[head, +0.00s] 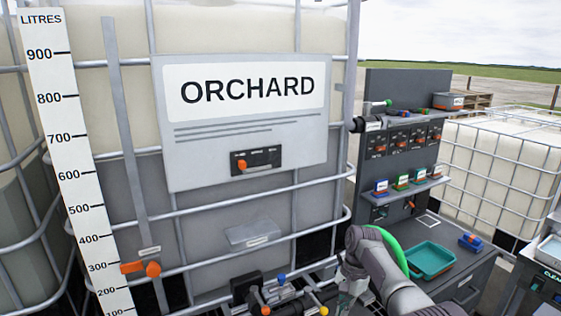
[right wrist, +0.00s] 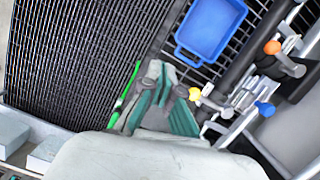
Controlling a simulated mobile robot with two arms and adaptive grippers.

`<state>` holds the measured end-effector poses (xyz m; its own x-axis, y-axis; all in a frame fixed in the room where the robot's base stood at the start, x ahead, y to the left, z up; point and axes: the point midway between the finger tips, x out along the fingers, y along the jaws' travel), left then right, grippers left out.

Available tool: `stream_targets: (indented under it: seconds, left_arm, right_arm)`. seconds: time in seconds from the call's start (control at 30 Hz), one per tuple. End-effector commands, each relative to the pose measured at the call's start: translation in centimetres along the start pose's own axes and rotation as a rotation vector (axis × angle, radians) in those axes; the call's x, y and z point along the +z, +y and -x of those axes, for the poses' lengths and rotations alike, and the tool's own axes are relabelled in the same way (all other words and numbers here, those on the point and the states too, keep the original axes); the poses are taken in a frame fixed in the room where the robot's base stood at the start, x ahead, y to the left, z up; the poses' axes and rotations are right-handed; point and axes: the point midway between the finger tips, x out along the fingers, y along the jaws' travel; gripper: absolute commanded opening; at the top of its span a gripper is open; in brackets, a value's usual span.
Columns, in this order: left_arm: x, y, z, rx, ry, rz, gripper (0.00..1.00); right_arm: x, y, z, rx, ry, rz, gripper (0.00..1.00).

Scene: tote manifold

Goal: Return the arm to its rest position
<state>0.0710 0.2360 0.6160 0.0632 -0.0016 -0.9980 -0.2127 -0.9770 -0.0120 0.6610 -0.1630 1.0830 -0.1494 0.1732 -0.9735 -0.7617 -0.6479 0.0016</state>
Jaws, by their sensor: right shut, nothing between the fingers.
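My right arm (head: 385,272) comes in from the lower right of the head view, bent, with its wrist turned down in front of the tank's lower right corner. My right gripper (right wrist: 164,88) shows in the right wrist view, with grey fingers and teal inner faces. It is shut and empty, above a dark grating (right wrist: 85,60) and to the left of the pipework. In the head view its fingertips are hard to make out. My left arm and gripper are not in view.
The caged ORCHARD tank (head: 240,195) fills the left and middle. Valves with orange, blue and yellow knobs (head: 282,277) sit low beside my arm. A green hose (head: 392,246) curves behind it. A teal tray (head: 431,259) stands on the right counter. A blue tray (right wrist: 211,30) lies beyond my gripper.

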Motion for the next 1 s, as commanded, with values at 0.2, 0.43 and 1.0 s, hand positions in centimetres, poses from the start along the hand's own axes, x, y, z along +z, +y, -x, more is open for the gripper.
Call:
stream_targets:
  seconds: [0.2,0.43,1.0]
  left_arm:
    - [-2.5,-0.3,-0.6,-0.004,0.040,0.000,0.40]
    - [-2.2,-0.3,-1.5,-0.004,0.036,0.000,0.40]
    - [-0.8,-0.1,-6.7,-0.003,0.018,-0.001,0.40]
  right_arm:
    - [-0.6,0.8,-3.6,0.001,0.010,0.023,0.00]
    - [-1.3,2.1,-8.7,0.002,0.029,0.061,0.00]
    - [-1.1,15.1,-38.0,0.037,0.148,0.355,0.00]
